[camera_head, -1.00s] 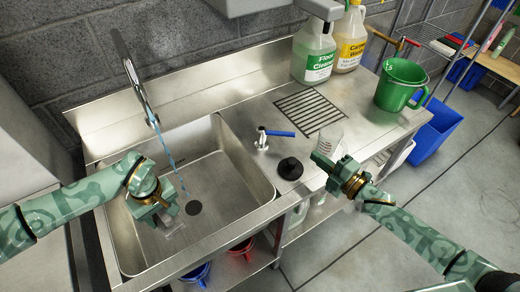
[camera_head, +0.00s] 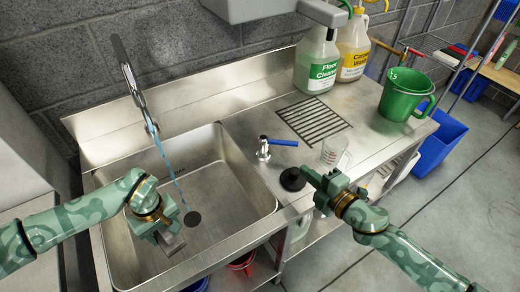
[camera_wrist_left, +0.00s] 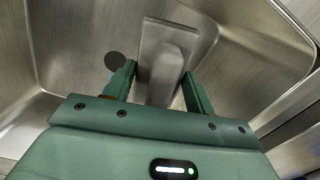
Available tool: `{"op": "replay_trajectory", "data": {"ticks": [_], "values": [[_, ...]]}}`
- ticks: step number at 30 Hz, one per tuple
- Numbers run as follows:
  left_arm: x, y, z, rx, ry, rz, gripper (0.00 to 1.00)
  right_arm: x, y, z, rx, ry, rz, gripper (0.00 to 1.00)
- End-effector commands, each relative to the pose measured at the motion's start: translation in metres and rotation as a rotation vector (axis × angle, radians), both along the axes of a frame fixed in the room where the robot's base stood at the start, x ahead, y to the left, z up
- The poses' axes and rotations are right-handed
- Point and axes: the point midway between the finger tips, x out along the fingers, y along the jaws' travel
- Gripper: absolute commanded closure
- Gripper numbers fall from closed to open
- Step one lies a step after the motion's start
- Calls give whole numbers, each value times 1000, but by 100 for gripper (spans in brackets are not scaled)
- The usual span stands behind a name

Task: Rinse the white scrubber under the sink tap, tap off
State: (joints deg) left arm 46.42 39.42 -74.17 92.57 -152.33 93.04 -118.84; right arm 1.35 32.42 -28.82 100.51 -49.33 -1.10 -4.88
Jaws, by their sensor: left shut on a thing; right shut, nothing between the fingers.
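My left gripper (camera_head: 163,233) is low inside the sink basin (camera_head: 235,190), shut on the scrubber (camera_head: 172,244). In the left wrist view the scrubber (camera_wrist_left: 164,62) looks pale grey, a flat plate with a block-like grip between the fingers (camera_wrist_left: 157,88). The tap spout (camera_head: 138,88) is at the back left. A thin blue water stream (camera_head: 168,168) runs from it and comes down close to the gripper; I cannot tell if it touches the scrubber. The blue tap lever (camera_head: 283,142) points right. My right gripper (camera_head: 312,180) is shut and empty near the counter's front edge.
A black round stopper (camera_head: 292,179) lies beside my right gripper, with a clear measuring cup (camera_head: 334,151) behind. A green jug (camera_head: 405,95), floor cleaner bottle (camera_head: 316,65) and yellow-labelled bottle (camera_head: 353,48) stand further back. The drain grate (camera_head: 313,119) is bare.

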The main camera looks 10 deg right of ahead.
Motion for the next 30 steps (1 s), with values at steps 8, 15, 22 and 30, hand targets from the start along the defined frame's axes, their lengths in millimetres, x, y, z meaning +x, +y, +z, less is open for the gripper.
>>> {"op": "replay_trajectory", "data": {"ticks": [8, 15, 22, 30], "values": [[0, 0, -7, 0, 4, 0, 71, 53, 30, -9, -1, -2, 0, 100], [-1, 0, -21, 0, 10, 0, 71, 86, 24, -18, -2, 0, -1, 100], [-1, 0, -24, -1, 11, 0, 71, 95, 21, -18, -1, 0, 1, 100], [-1, 0, -23, -1, 11, 0, 71, 96, 21, -17, -2, 0, 2, 100]]}}
